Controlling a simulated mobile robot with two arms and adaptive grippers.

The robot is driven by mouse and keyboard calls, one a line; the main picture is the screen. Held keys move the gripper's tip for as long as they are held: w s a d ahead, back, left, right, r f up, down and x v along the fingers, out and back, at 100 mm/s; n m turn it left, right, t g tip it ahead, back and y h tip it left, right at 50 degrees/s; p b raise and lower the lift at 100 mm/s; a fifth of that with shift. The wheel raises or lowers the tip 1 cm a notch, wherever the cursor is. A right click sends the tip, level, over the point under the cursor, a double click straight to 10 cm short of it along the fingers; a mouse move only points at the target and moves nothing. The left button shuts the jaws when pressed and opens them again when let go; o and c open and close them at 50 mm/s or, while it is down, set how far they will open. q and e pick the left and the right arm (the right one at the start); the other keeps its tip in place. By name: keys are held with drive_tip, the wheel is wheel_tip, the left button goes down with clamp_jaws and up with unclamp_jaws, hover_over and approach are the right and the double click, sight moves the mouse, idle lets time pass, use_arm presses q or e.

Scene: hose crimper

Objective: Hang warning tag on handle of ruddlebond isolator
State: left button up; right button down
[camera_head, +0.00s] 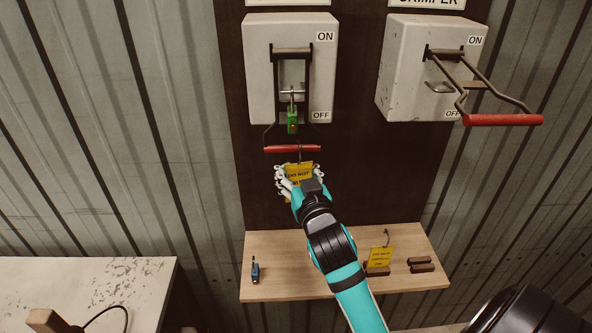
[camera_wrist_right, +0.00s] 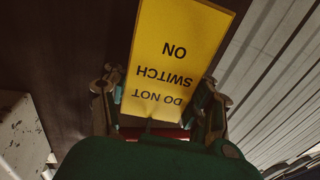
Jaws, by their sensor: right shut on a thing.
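My right gripper (camera_head: 298,182) is shut on a yellow warning tag (camera_head: 299,172), just below the red handle grip (camera_head: 279,149) of the left isolator (camera_head: 260,70). In the right wrist view, the tag (camera_wrist_right: 180,60) reads "DO NOT SWITCH ON", upside down, between the fingers (camera_wrist_right: 165,100). A dark wire hook (camera_head: 300,152) rises from the tag at the red grip; I cannot tell whether it is over the grip. The left isolator's lever points down toward OFF, with a green padlock (camera_head: 292,122) on it. Its name label is cut off. My left gripper is out of view.
A crimper isolator (camera_head: 416,65) at right has its red-gripped lever (camera_head: 503,120) sticking out. The wooden shelf (camera_head: 310,285) below holds a blue padlock (camera_head: 255,272), another yellow tag (camera_head: 380,257) and brown blocks (camera_head: 421,268). A worn white table (camera_head: 90,275) stands at left.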

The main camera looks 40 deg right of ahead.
drive_tip(key=shift+c, duration=1.8)
unclamp_jaws()
drive_tip(key=shift+s, duration=0.1)
